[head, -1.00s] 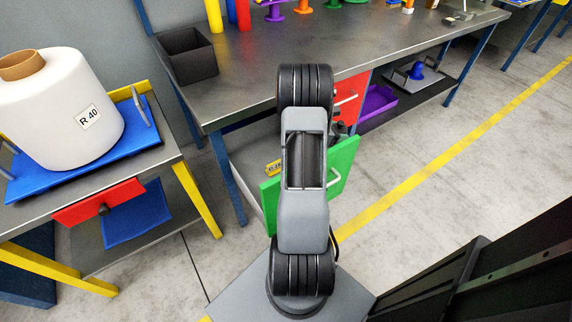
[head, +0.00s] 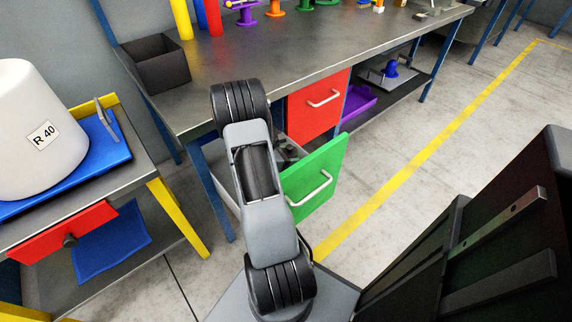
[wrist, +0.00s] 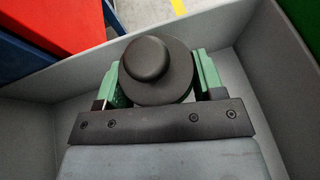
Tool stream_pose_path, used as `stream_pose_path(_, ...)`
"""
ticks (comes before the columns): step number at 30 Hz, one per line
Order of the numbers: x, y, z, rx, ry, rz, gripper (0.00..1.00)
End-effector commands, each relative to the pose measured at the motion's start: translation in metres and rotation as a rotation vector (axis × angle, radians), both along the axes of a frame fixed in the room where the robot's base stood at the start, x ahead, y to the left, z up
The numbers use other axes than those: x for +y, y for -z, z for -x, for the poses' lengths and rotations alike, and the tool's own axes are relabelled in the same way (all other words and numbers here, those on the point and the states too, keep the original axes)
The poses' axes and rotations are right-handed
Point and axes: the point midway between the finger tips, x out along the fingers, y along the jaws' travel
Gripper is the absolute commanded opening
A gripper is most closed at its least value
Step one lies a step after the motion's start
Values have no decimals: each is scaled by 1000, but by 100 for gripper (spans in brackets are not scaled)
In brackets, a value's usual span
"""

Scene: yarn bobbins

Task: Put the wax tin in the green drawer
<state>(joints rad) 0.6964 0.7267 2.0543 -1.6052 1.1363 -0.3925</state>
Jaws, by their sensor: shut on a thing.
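The wax tin appears as a dark, round piece with a knob on top (wrist: 178,72) in the wrist view. My gripper (wrist: 158,84) is shut on it, with a green finger on either side. The green drawer (head: 316,180) stands pulled open under the bench in the head view. In the wrist view its grey inner walls (wrist: 252,22) surround the gripper and tin. Whether the tin touches the drawer floor cannot be told. My arm hides most of the drawer's inside in the head view.
A shut red drawer (head: 318,106) sits above the green one. The workbench (head: 260,62) carries a dark open box (head: 158,64) and coloured bobbins at the back. A side table at left holds a large white bobbin (head: 38,130) on a blue tray.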

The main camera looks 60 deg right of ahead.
Motion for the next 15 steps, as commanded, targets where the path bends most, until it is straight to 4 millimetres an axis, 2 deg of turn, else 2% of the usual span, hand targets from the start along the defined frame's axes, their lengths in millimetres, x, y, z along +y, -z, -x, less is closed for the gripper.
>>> stream_pose_path(1, 2, 13, 1, 2, 4, 0, 20)
stream_pose_path(3, -1, 26, 3, 1, 10, 0, 20)
stream_pose_path(6, -2, 36, 5, 0, 14, 1, 20)
stream_pose_path(15, -2, 34, 4, -1, 14, 2, 20)
